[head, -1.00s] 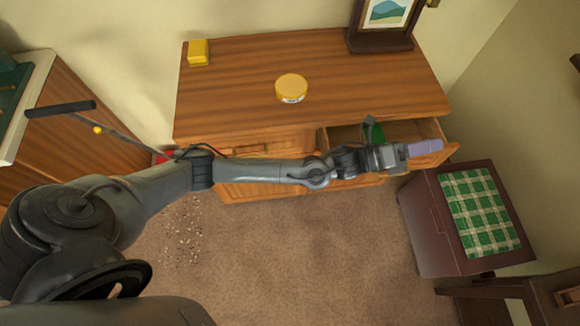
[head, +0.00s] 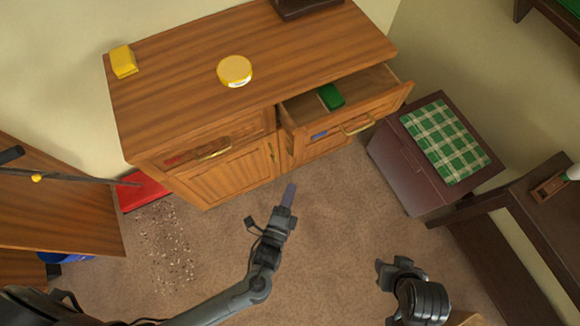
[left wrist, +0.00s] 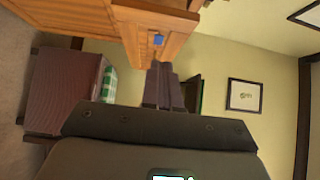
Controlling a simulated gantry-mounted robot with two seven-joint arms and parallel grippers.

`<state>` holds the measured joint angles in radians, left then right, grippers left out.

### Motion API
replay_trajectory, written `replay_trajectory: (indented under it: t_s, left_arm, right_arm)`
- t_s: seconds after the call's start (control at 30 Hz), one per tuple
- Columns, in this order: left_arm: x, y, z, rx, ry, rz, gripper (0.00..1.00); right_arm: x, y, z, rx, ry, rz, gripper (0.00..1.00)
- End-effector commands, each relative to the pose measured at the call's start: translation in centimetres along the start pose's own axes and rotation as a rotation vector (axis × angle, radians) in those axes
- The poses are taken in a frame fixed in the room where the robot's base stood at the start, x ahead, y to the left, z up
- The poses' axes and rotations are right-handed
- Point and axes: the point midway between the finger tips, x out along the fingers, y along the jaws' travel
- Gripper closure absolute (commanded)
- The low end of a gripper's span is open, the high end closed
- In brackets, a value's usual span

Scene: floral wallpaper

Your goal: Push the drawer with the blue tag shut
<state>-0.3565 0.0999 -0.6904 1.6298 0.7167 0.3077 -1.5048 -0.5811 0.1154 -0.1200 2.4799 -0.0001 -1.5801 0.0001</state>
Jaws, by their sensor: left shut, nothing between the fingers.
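The drawer with the blue tag (head: 319,134) is the right-hand top drawer of the wooden cabinet and stands pulled out. Its front has a brass handle (head: 358,126), and a green object (head: 331,96) lies inside. The blue tag also shows on the wood in the left wrist view (left wrist: 158,40). My left gripper (head: 289,190) is shut and empty, in front of the cabinet and apart from the drawer. Its closed fingers also show in the left wrist view (left wrist: 163,85). My right gripper (head: 380,268) is low at the right; its fingers are too unclear to read.
The left-hand drawer (head: 207,145) is shut. A yellow block (head: 123,61) and a round yellow-topped tin (head: 235,70) stand on the cabinet top. A dark chest with a green checked cloth (head: 445,143) stands right of the drawer. Carpet in front of the cabinet is open.

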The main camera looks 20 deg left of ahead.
Motion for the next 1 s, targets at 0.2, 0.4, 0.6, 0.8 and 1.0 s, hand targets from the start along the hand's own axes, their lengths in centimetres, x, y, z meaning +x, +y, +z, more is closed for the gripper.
replay_trajectory:
  t_s: [0.2, 0.4, 0.6, 0.8, 1.0]
  left_arm:
    - [3.7, 0.1, -0.1, 0.000, 0.001, -0.005, 1.00]
    - [7.5, 0.1, -0.1, 0.000, 0.001, -0.006, 1.00]
    - [9.9, 0.1, 1.2, 0.001, 0.002, -0.003, 1.00]
    - [11.2, 0.0, 2.4, 0.000, 0.003, -0.003, 1.00]
    - [11.5, -0.1, 2.8, 0.000, 0.003, -0.002, 1.00]
  right_arm:
    - [1.2, 0.0, 0.4, -0.001, 0.000, 0.001, 0.57]
    - [2.3, 0.1, 0.8, -0.006, -0.001, 0.005, 0.57]
    - [3.1, 0.1, 1.0, -0.008, -0.001, 0.007, 0.57]
    - [3.5, 0.1, 1.1, -0.008, 0.000, 0.007, 0.57]
    - [3.6, 0.0, 1.1, -0.005, 0.000, 0.004, 0.57]
